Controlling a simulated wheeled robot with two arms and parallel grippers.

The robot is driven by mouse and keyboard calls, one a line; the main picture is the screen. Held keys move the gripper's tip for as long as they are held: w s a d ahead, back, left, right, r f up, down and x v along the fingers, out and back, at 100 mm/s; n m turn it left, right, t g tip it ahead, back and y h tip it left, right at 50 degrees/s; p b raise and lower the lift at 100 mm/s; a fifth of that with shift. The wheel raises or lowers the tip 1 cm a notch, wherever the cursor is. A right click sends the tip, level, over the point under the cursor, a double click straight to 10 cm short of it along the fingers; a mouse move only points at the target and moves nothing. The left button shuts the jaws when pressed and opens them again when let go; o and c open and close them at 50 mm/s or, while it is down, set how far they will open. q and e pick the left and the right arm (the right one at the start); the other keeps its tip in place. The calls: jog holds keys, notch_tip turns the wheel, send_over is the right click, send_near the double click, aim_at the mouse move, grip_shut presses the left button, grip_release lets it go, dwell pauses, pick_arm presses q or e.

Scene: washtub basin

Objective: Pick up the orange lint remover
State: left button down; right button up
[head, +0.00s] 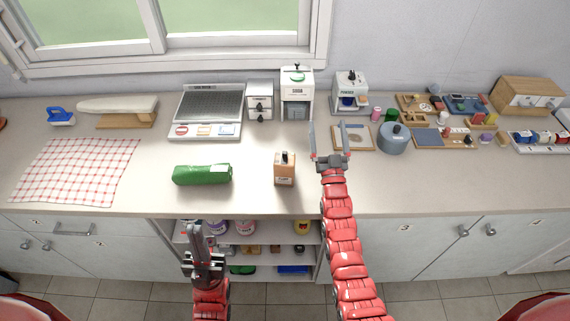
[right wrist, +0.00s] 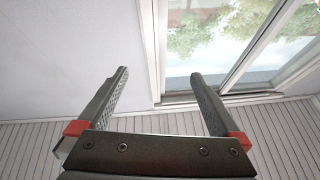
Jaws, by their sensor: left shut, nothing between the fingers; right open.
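I cannot tell for sure which thing is the orange lint remover. An orange-brown upright block (head: 285,173) with a dark top stands near the counter's front edge. A small orange-red thing (head: 2,123) is cut off at the left edge of the head view. My right gripper (head: 327,138) is open and empty above the counter, right of the block. In the right wrist view the open fingers (right wrist: 159,75) have only wall and window beyond them. My left gripper (head: 197,233) is shut and empty, low in front of the counter.
A green bundle (head: 202,174) lies left of the block. Open shelves (head: 262,238) are below. The counter's front right is clear.

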jog(key=w+a+f+g, duration=0.2)
jog(key=w+a+g, duration=0.1)
jog(key=w, duration=0.4)
jog(key=w+a+f+g, duration=0.2)
jog(key=w+g, duration=0.2)
jog(key=w, duration=0.3)
notch_tip(320, 180, up, 10)
jog(key=g+h, duration=0.2)
jog(key=g, duration=1.4)
send_over(284, 159)
jog(key=shift+m, duration=0.4)
jog(key=f+b, duration=0.7)
jog(key=b, duration=0.1)
jog(key=shift+w+d+f, duration=0.2)
jog(key=shift+d+f, duration=0.15)
jog(key=shift+f, duration=0.05)
notch_tip(284, 159, down, 3)
jog(key=shift+r+p, duration=0.15)
jog(key=shift+p, duration=0.9)
jog(key=shift+a+f, duration=0.1)
jog(key=shift+f, duration=0.5)
jog(key=shift+s+a+f+p, duration=0.1)
jog(key=shift+f+p, duration=0.4)
jog(key=shift+p, duration=0.2)
notch_tip(284, 159, down, 4)
jog(key=shift+s+a+r+p, duration=0.15)
jog(key=shift+p, duration=0.65)
jog(key=shift+f, duration=0.35)
jog(key=c, duration=1.4)
jog(key=shift+o, duration=0.2)
